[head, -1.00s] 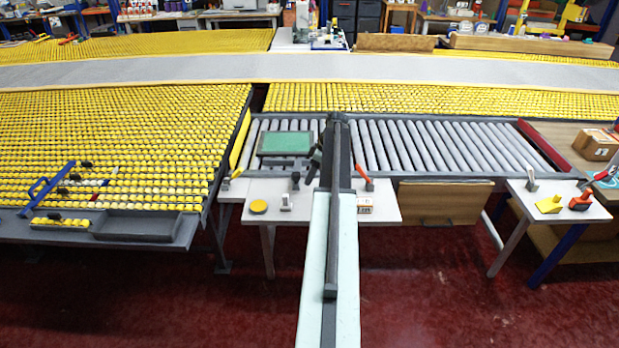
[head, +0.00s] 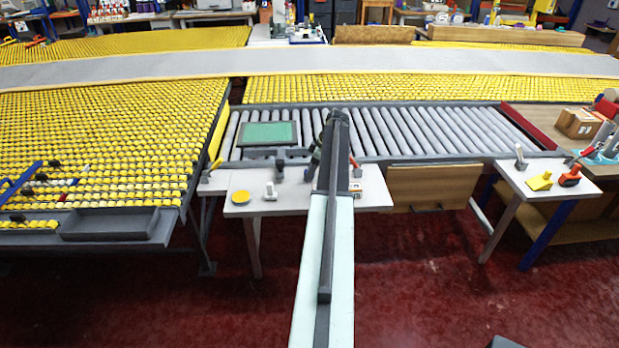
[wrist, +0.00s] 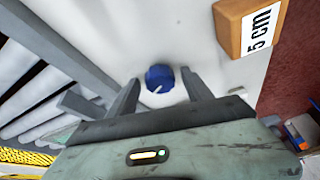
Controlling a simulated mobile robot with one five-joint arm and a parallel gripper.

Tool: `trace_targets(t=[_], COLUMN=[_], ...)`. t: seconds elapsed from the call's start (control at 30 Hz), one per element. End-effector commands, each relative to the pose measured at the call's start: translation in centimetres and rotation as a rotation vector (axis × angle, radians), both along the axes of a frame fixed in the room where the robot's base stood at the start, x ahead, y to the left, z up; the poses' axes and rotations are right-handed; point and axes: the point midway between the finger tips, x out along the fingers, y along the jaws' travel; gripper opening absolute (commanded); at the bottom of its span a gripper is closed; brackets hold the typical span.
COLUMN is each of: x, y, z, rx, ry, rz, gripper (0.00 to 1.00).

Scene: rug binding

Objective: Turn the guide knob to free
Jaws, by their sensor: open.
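The guide knob (wrist: 160,77) is a round blue knob with a white pointer line, on a pale top in the wrist view. The line points toward the lower left of that picture. My gripper (wrist: 160,82) is open, with one finger on each side of the knob and a small gap showing at both sides. I cannot tell how far the fingertips are above the surface. In the head view my arm hides the knob, and the gripper is not clear there.
A wooden block (wrist: 246,22) marked "5 cm" lies close by; it also shows on the white table (head: 375,190) right of my arm. A yellow disc (head: 241,197) and a small white piece (head: 270,192) lie left. The roller conveyor (head: 430,130) runs behind.

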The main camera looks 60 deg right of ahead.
Motion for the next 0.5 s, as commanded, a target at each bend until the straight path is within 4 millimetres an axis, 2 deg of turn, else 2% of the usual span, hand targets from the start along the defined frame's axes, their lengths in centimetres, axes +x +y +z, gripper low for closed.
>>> trace_targets(t=[0.17,0.37,0.4,0.5], x=[0.04,0.06,0.07,0.41], y=[0.03,0.05,0.06,0.3], z=[0.13,0.14,0.13,0.14], rx=[0.0,0.0,0.0,0.001], ry=[0.0,0.0,0.0,0.0], rz=[0.0,0.0,0.0,0.004], gripper=[0.59,0.06,0.0,0.0])
